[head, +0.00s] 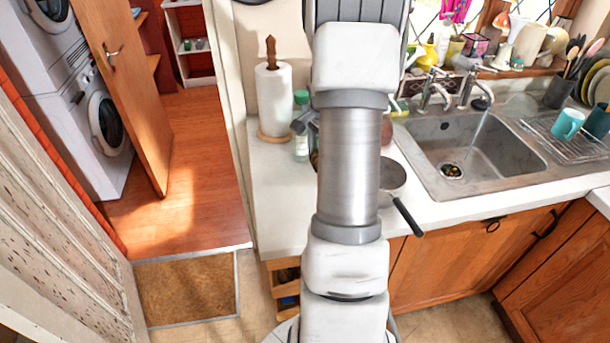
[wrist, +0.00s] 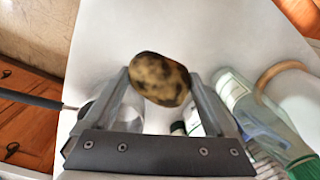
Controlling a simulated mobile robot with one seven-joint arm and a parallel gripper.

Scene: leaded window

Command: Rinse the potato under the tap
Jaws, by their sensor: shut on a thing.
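The potato (wrist: 160,78), brown with dark patches, is between the two fingers of my gripper (wrist: 161,88) in the wrist view. My gripper is shut on it and holds it over the white counter (wrist: 200,40). In the head view my arm hides the potato and most of the gripper. The tap (head: 470,88) stands behind the sink (head: 425,172) at the right, and a thin stream of water (head: 478,128) falls from it into the basin. My gripper is left of the sink, apart from the water.
A pan (head: 393,176) with a dark handle sits on the counter left of the sink. A paper towel roll (head: 274,100) and a bottle (head: 301,138) stand at the counter's left. A drying rack (head: 570,140) with mugs is right of the sink.

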